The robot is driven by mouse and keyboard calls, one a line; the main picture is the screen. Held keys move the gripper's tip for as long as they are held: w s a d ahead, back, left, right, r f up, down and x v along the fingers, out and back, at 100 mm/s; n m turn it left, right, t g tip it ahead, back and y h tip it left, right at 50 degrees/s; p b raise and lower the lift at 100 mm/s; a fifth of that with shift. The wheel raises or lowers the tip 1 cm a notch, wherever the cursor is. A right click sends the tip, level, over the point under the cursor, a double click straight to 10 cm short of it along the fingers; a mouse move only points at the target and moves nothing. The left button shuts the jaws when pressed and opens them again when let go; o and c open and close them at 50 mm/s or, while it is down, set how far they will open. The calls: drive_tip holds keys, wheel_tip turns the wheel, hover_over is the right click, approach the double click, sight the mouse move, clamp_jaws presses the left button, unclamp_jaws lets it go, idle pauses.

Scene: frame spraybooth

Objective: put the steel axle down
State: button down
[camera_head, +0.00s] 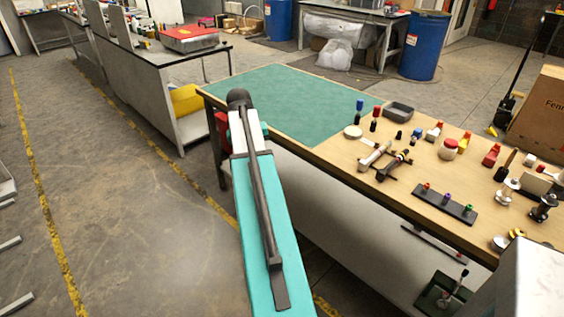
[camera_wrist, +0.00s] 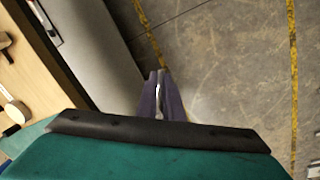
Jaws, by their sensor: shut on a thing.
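My gripper (camera_wrist: 161,78) shows in the wrist view with its two grey-purple fingers close together. It is shut on a thin, pale metallic piece, the steel axle (camera_wrist: 160,88), of which only a sliver shows between the fingers. Below the fingers the wrist view shows the concrete floor and the bench side. In the head view my teal arm reaches up to the near left end of the workbench (camera_head: 327,158). There the arm hides the fingers and the axle.
The green mat (camera_head: 290,98) on the workbench is bare. Right of it stand a grey tray (camera_head: 398,110), two shaft-like assemblies, a dark rack (camera_head: 445,203) with coloured pegs and several small parts. Another bench (camera_head: 150,75) stands behind left; open floor lies left.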

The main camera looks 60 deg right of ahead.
drive_tip(key=w+a+n, duration=0.5)
drive_tip(key=a, duration=0.8)
drive_tip(key=w+a+n+t, duration=0.1)
drive_tip(key=w+a+n, duration=0.4)
drive_tip(key=a, duration=0.8)
drive_tip(key=w+a+n+t, duration=0.1)
drive_tip(key=w+a+n, duration=0.3)
drive_tip(key=a, duration=1)
drive_tip(key=w+r, duration=0.1)
drive_tip(key=w, duration=0.2)
drive_tip(key=shift+n, duration=0.4)
drive_tip(key=shift+d, duration=0.1)
